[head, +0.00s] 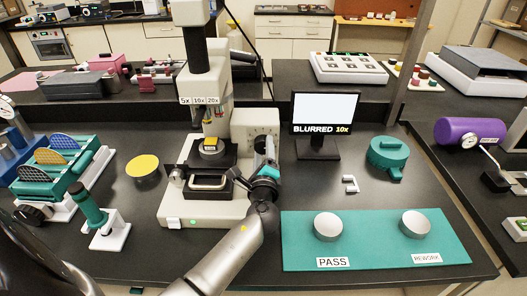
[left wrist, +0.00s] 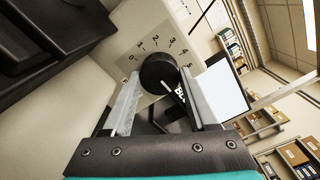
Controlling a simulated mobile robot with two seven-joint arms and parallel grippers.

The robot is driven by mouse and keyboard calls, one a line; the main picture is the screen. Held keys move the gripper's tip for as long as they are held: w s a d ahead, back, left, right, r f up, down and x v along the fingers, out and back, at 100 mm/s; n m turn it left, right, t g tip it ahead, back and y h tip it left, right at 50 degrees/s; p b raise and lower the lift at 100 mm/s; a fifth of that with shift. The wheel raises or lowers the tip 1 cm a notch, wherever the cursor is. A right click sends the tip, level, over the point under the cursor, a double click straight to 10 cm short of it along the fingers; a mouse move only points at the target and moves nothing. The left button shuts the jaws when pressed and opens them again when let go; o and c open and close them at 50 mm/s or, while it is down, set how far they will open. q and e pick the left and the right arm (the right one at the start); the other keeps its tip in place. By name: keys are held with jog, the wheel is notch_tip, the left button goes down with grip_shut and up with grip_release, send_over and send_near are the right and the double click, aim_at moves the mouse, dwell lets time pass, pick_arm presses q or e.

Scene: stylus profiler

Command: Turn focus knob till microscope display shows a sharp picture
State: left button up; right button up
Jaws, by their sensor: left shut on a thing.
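The microscope (head: 212,100) stands on the bench with a gold-topped sample on its stage. Its display (head: 323,108) is a blank white screen with the words "BLURRED 10x" under it. The focus knob (left wrist: 158,72) is black and round, on a numbered dial, with a white mark on it. In the head view my gripper hides most of the knob, below the dial plate (head: 262,130). My left gripper (head: 264,158) is at the microscope's right side, its fingers either side of the knob and shut on it. My right gripper is not in view.
A teal mat (head: 375,255) with PASS and REWORK labels bears two silver discs. A teal container (head: 388,158) and a small white bracket (head: 350,184) lie near the display. A teal rack (head: 55,170) of wafers and a yellow-topped disc (head: 142,166) are at left.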

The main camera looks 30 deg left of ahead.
pick_arm(q)
jog(key=shift+f+n+b, duration=0.15)
jog(key=shift+n+b, duration=0.85)
jog(key=shift+n, duration=0.2)
jog(key=shift+n+b, duration=0.95)
jog(key=shift+n, duration=0.45)
jog(key=o, duration=1.4)
jog(key=shift+r, duration=0.2)
jog(key=b+v, duration=0.1)
jog(key=v, duration=1.4)
jog(key=shift+d, duration=0.15)
